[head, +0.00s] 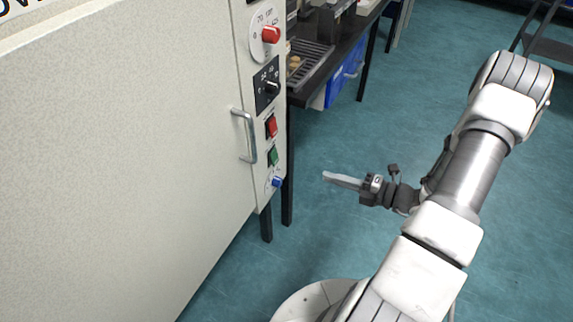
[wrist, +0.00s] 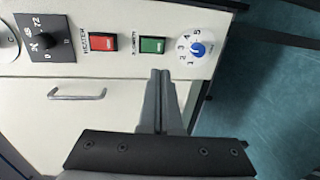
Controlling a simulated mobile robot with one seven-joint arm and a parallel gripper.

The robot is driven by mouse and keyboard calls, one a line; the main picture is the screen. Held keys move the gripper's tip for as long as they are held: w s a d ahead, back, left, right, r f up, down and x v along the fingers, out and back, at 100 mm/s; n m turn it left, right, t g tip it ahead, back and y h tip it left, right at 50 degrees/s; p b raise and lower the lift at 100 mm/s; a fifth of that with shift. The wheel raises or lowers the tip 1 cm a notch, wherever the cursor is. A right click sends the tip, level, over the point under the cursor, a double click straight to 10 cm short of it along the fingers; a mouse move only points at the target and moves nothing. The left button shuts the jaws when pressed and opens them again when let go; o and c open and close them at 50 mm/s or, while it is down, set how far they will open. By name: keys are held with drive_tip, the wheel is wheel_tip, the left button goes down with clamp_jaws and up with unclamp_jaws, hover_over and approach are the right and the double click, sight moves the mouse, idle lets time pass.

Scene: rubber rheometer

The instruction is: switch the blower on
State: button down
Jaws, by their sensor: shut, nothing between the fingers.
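The green rocker switch (head: 273,156) is on the narrow control panel at the edge of the white cabinet. It also shows in the wrist view (wrist: 152,45), in a dark frame; its label is too blurred to read surely. A red rocker switch (wrist: 103,42), labelled HEATER, sits to its left there. My gripper (head: 326,176) is shut and empty, off to the right of the panel in the head view and apart from it. In the wrist view my fingertips (wrist: 160,72) appear just below the green switch. Which way the rocker is pressed cannot be told.
A blue knob (wrist: 198,49) with a numbered dial is beside the green switch. A black knob (head: 270,87) and a red knob (head: 270,35) are higher on the panel. A metal door handle (head: 244,136) sticks out nearby. A black table (head: 345,45) stands behind; open floor lies right.

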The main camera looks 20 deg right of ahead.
idle(0.4)
drive_tip(key=b+x, duration=0.4)
drive_tip(key=x, duration=1)
drive_tip(key=shift+b, duration=0.3)
drive_tip(key=shift+w+a+p, duration=0.1)
drive_tip(key=shift+a+p, duration=0.05)
drive_tip(key=shift+p, duration=0.35)
drive_tip(key=shift+f, duration=0.15)
drive_tip(key=p, duration=0.3)
approach(277, 162)
drive_tip(key=s+d+f, duration=0.3)
drive_tip(key=s+d, duration=0.1)
drive_tip(key=shift+s+d, duration=0.35)
drive_tip(key=shift+d, duration=0.05)
